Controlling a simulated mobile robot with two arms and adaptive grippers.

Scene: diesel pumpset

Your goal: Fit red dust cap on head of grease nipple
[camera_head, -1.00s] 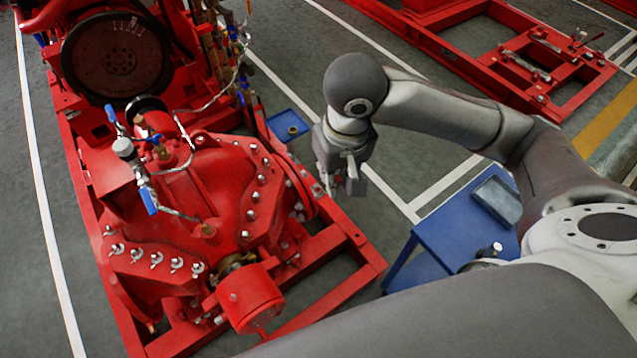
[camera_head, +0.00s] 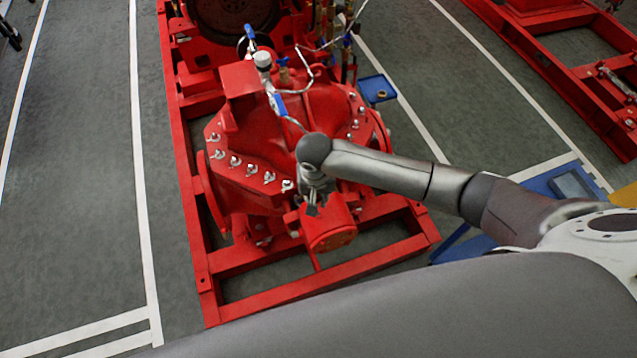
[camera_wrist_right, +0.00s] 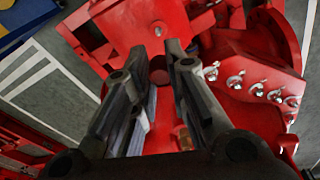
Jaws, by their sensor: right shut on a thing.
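My right gripper (camera_head: 313,208) points down over the near end of the red pump, close beside the red bearing housing (camera_head: 332,236). In the right wrist view its two dark fingers (camera_wrist_right: 170,62) stand a little apart at the tips. A small dark red round piece, the red dust cap (camera_wrist_right: 158,74), shows between them and is partly hidden by the fingers. A small pale fitting (camera_wrist_right: 158,28), perhaps the grease nipple, stands on the red housing beyond the fingertips, apart from the cap. My left gripper is not in view.
The pump casing (camera_head: 262,150) has several bolts with nuts along its flange, close to the gripper. Blue-handled valves and pipes (camera_head: 270,80) rise behind. The red base frame (camera_head: 300,296) surrounds the pump. A blue table (camera_head: 470,246) stands at right.

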